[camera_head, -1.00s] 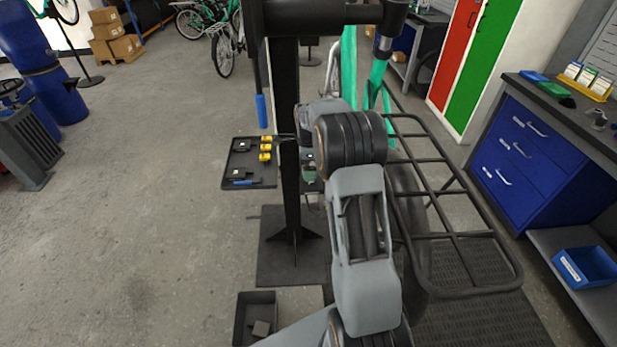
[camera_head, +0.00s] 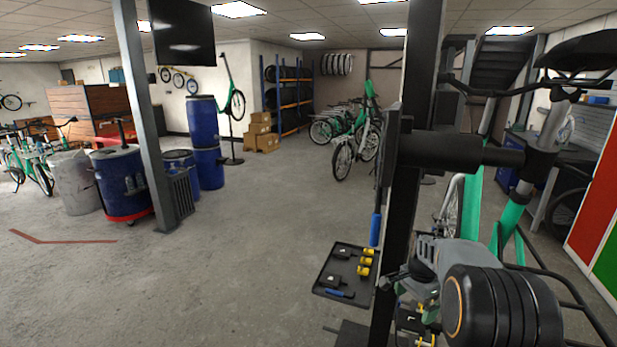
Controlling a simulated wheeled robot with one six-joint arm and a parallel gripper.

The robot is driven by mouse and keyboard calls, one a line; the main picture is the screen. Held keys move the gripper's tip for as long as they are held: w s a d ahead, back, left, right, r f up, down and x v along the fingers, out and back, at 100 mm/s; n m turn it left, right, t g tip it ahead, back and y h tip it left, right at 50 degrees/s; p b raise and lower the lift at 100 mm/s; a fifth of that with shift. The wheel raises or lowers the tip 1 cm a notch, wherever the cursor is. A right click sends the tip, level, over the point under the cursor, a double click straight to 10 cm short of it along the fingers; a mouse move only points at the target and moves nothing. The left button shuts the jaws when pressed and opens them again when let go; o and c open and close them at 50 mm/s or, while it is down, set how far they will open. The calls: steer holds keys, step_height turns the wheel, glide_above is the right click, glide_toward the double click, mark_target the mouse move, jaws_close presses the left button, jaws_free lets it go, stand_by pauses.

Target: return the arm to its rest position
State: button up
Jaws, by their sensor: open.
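My arm (camera_head: 500,308) is in the lower right of the head view, its grey link and ribbed black joint close to the camera. It lies in front of a green cargo bike (camera_head: 508,222) held on a black repair stand (camera_head: 401,185). My gripper (camera_head: 388,284) is small and partly hidden, just right of the tool tray at the stand post. It is open, and I see nothing held in it.
The black tool tray (camera_head: 326,290) on the stand carries yellow-and-black items and a blue-handled tool. Blue barrels (camera_head: 208,168), a grey pillar (camera_head: 150,120) and cardboard boxes (camera_head: 262,141) stand further back.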

steer(key=s+a+r+n+t, duration=0.1)
steer(key=s+a+r+n, duration=0.1)
steer(key=s+a+n, duration=0.2)
steer(key=s+a+r+n+t, duration=0.1)
steer(key=s+a+r+n, duration=0.2)
steer(key=s, duration=0.7)
steer(key=s+a+r+n+t, duration=0.2)
steer(key=s+a+r+n, duration=0.1)
steer(key=s+a+n, duration=0.2)
steer(key=shift+s+a+n, duration=0.3)
steer(key=shift+s+n, duration=0.7)
steer(key=shift+s, duration=0.4)
